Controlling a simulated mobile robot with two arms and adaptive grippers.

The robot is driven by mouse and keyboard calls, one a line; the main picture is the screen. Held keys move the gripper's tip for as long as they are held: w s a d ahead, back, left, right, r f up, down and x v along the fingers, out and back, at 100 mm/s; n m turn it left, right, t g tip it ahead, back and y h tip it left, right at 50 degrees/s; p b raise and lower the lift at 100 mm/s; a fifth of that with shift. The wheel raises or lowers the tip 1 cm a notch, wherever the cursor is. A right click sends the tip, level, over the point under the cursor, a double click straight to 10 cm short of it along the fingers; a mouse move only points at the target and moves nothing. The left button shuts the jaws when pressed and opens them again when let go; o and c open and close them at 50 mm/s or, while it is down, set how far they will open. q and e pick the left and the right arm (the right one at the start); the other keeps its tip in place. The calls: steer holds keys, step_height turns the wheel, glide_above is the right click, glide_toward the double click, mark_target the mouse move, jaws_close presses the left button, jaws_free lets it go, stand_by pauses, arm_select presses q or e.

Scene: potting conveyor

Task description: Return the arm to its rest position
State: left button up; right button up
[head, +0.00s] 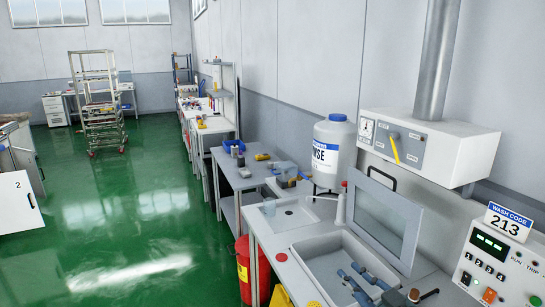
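Grey-and-blue jointed parts (372,279) show at the bottom of the head view, over or in the pale sink basin (318,243). They may be part of my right gripper, but I cannot make out two fingertips or whether they are open. No held object can be made out. My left gripper is not in view. A clear-fronted hinged panel (380,222) stands tilted up behind the basin.
A white canister (333,160) with a blue lid and a hooded box (425,146) with a duct stand behind the basin. A control panel (497,262) with a 213 sign is at right. Green floor (120,220) is clear at left.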

steer(key=s+a+f+n+g+h, duration=0.1)
steer(key=s+a+f+n+g, duration=0.15)
steer(key=s+f+g, duration=0.75)
steer(key=s+d+f+g+h, duration=0.15)
steer(key=s+f, duration=0.45)
steer(key=s, duration=0.6)
steer(key=s+d+f+h, duration=0.2)
steer(key=s+f, duration=0.4)
steer(key=s, duration=0.6)
steer(key=s+f+g+b, duration=0.1)
steer(key=s+f+b, duration=0.1)
steer(key=f, duration=1.4)
steer(key=s+f+g+b, duration=0.1)
steer(key=s+f+b, duration=0.1)
steer(key=f, duration=1.5)
steer(key=s+d+f+g+b, duration=0.1)
steer(key=s+d+f+b, duration=0.1)
steer(key=s+f, duration=1.3)
steer(key=shift+s+d+f+b, duration=0.3)
steer(key=shift+d+f+b, duration=0.05)
steer(key=shift+d+f, duration=0.15)
